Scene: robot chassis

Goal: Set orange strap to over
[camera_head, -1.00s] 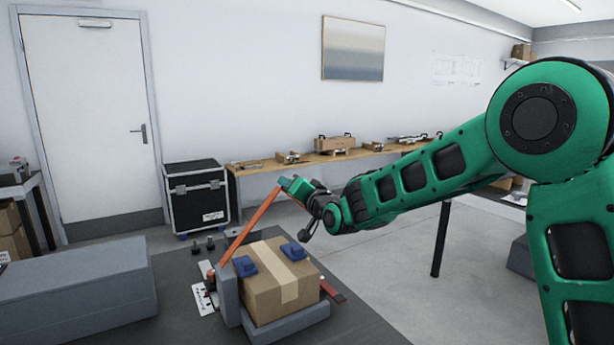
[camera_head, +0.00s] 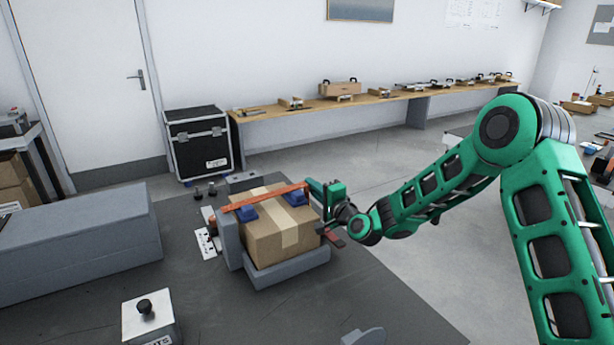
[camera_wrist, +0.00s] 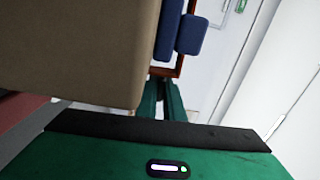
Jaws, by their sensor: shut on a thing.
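The orange strap (camera_head: 262,197) runs from a mount at the left of the cardboard box (camera_head: 268,235), across the box's top, to my gripper (camera_head: 318,193). It passes by two blue pads (camera_head: 246,212) on the box. My gripper is at the box's upper right corner, shut on the strap's free end. The box sits in a grey cradle (camera_head: 290,268). In the wrist view, the box (camera_wrist: 70,50) fills the upper left, with a blue pad (camera_wrist: 187,35) beside it. The fingertips and gripped strap end are mostly hidden there.
A red piece (camera_head: 334,238) sticks out at the box's right side. A large grey block (camera_head: 75,245) stands at left, and a white box with a black knob (camera_head: 147,318) stands in front. Small black knobs (camera_head: 205,191) are behind the cradle.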

